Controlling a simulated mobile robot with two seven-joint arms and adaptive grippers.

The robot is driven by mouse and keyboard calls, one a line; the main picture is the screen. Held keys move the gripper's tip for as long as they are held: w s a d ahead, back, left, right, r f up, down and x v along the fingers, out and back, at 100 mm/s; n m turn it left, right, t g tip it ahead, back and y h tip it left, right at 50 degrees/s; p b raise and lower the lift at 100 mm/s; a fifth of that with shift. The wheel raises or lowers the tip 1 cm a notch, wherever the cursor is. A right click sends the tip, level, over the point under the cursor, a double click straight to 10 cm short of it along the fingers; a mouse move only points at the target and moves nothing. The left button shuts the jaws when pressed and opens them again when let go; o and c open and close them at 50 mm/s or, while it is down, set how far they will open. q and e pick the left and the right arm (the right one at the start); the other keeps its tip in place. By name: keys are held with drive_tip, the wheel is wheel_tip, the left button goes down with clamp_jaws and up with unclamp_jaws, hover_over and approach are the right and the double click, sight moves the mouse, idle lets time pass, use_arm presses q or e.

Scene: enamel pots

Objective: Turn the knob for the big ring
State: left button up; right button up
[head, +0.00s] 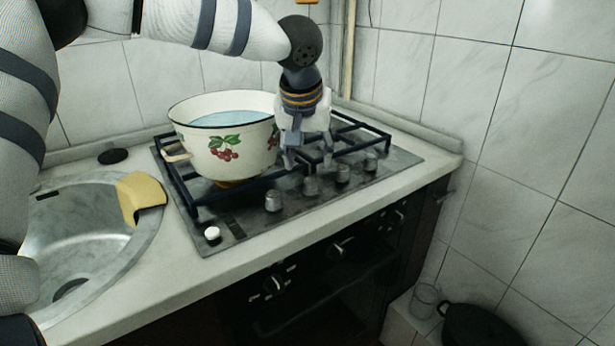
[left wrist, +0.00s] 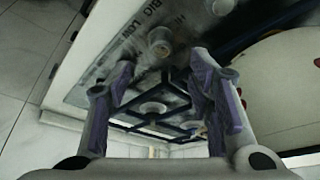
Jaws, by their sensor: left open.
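A row of several grey knobs runs along the front of the hob (head: 240,226): one at the left (head: 273,201), a second (head: 310,187), a third (head: 343,174) and one at the right (head: 371,161). My left gripper (head: 307,160) points down just above and behind the second knob, fingers apart and empty. In the left wrist view, a round knob (left wrist: 160,42) shows just beyond the gap between the open fingertips (left wrist: 163,60), with another knob (left wrist: 222,6) at the top edge. Lettering beside them seems to read "BIG" and "LOW". I cannot tell whether a finger touches a knob.
A cream enamel pot (head: 228,140) with cherries and blue liquid stands on the grate, close left of my gripper. A white button (head: 212,234) is at the hob's front left corner. Oven knobs (head: 275,284) are below.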

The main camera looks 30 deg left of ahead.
sight(310, 180)
use_arm(q)
drive_tip(key=x, duration=0.8)
drive_tip(key=shift+a+f+b, duration=0.1)
drive_tip(key=shift+f+b, duration=0.1)
drive_tip(key=shift+b, duration=0.15)
